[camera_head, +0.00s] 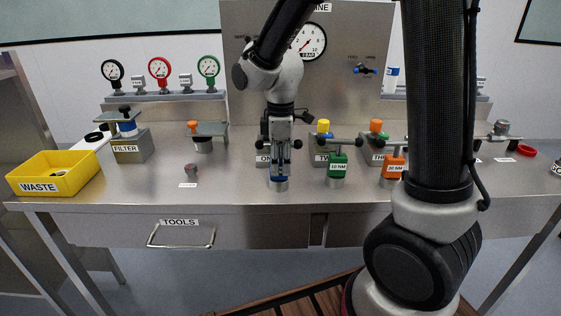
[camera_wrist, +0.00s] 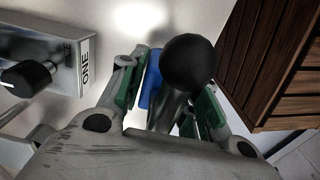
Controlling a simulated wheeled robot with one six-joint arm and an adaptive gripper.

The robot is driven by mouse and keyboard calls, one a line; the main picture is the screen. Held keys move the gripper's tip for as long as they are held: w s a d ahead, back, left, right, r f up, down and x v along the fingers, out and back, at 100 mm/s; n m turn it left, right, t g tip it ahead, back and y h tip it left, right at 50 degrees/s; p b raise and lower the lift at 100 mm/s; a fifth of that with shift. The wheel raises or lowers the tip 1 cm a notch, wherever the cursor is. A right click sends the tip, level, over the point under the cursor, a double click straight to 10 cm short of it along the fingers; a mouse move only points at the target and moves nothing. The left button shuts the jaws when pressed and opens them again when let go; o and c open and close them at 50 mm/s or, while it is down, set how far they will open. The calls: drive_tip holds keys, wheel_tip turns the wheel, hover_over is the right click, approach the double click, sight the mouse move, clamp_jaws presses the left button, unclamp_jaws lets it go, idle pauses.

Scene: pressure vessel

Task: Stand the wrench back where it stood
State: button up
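The blue wrench (camera_head: 279,179) has a blue body and a bar handle with black ball ends. In the head view it is upright at the table's front, over a short metal post (camera_head: 279,187); whether it rests on it I cannot tell. My gripper (camera_head: 280,165) points down over it, fingers around its upper part. In the wrist view the green finger pads of my gripper (camera_wrist: 168,102) lie on either side of the wrench's metal bar, and its black ball (camera_wrist: 190,63) hides part of the blue body (camera_wrist: 152,80). The grip looks closed on the wrench.
A green 10 NM wrench (camera_head: 338,164) and an orange 20 NM wrench (camera_head: 394,165) stand to the right. Station ONE (camera_head: 262,156) is right behind my gripper. The table front left is mostly clear.

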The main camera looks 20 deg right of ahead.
drive_tip(key=shift+o, duration=1)
wheel_tip(320, 180, up, 11)
drive_tip(key=shift+r, duration=0.1)
drive_tip(key=shift+s+d+r, duration=0.1)
drive_tip(key=shift+r, duration=0.55)
drive_tip(key=s+d+m+t, duration=0.2)
drive_tip(key=s+d+m, duration=0.5)
drive_tip(key=s, duration=0.2)
drive_tip(key=s+d+r+m+t, duration=0.1)
drive_tip(key=s+d+m+t, duration=0.1)
drive_tip(key=s+d+m, duration=0.5)
drive_tip(key=s, duration=0.2)
drive_tip(key=shift+s+d+r, duration=0.15)
drive_tip(key=shift+s+r, duration=0.1)
drive_tip(key=shift+s, duration=0.1)
